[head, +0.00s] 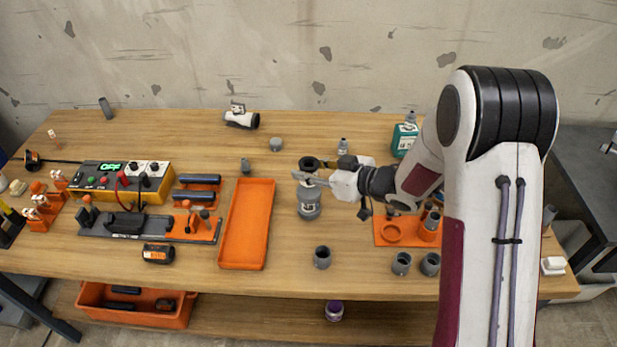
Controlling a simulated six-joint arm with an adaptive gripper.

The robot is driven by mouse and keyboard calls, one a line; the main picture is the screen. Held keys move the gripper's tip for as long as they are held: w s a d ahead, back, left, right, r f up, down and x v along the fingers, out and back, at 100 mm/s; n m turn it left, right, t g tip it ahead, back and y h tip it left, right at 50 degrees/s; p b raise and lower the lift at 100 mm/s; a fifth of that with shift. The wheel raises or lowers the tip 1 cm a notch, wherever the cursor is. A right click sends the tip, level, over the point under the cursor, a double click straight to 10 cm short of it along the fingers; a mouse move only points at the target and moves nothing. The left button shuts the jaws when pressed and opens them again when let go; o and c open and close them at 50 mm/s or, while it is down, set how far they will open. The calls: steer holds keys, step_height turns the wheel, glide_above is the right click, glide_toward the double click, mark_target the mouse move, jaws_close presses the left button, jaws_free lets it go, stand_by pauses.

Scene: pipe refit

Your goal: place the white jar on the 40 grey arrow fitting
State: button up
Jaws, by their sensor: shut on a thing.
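My gripper (307,178) reaches in from the right over the middle of the table. It is shut on a small pale thing that seems to be the white jar, mostly hidden by the fingers. A grey upright fitting (309,210) with a pale mark stands directly below the fingers. I cannot read its number or arrow, or tell whether the held thing touches it. A black round part (308,163) shows just behind the fingertips.
An orange tray (247,224) lies left of the gripper. Grey fittings (322,257) stand near the front edge, others (401,263) to the right. An orange holder (392,233) is beside my arm. A white pipe piece (241,119) lies at the back.

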steer(key=shift+f, duration=1.5)
steer(key=shift+f, duration=0.1)
steer(key=o, duration=1.2)
steer(key=shift+c, duration=0.2)
steer(key=v, duration=1.2)
steer(key=shift+r, duration=0.2)
